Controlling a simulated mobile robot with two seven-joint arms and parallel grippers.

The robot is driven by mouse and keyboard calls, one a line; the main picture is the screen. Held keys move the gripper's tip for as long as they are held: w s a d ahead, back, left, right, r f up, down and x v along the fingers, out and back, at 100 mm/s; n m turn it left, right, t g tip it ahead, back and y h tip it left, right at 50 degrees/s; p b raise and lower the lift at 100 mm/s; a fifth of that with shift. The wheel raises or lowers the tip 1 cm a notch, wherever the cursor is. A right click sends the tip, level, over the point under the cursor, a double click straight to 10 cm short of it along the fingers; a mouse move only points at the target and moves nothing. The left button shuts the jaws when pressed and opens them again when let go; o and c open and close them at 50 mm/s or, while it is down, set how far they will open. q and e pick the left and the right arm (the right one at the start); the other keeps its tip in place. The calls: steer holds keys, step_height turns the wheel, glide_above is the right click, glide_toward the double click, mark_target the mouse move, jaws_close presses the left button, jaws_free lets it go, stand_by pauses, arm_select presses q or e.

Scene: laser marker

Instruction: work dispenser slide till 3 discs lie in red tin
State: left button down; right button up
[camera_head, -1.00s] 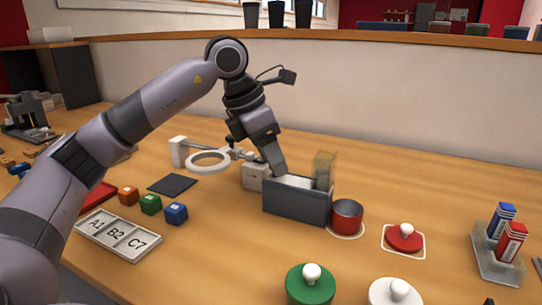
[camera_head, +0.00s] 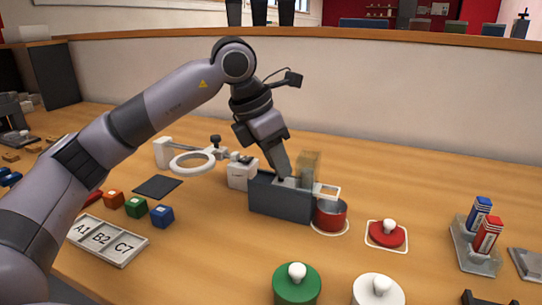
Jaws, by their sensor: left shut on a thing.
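The dispenser (camera_head: 280,202) is a dark grey box on the table with an upright, see-through amber magazine (camera_head: 309,168) at its right part. My left gripper (camera_head: 286,176) points down into the top of the box and is shut on the slide. Its fingertips are partly hidden by the box wall. The white, frame-like end of the slide (camera_head: 333,189) sticks out on the right, above the red tin (camera_head: 330,218). The tin stands on a white ring right beside the box. I cannot make out any discs in it. My right gripper is not in view.
A ring magnifier (camera_head: 192,162) and small cubes (camera_head: 136,207) are on the left. A holder with bottles (camera_head: 475,250) stands right.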

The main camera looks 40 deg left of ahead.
arm_select(q)
steer(key=c, duration=0.9)
jaws_free()
steer(key=shift+d, duration=0.25)
steer(key=shift+c, duration=0.2)
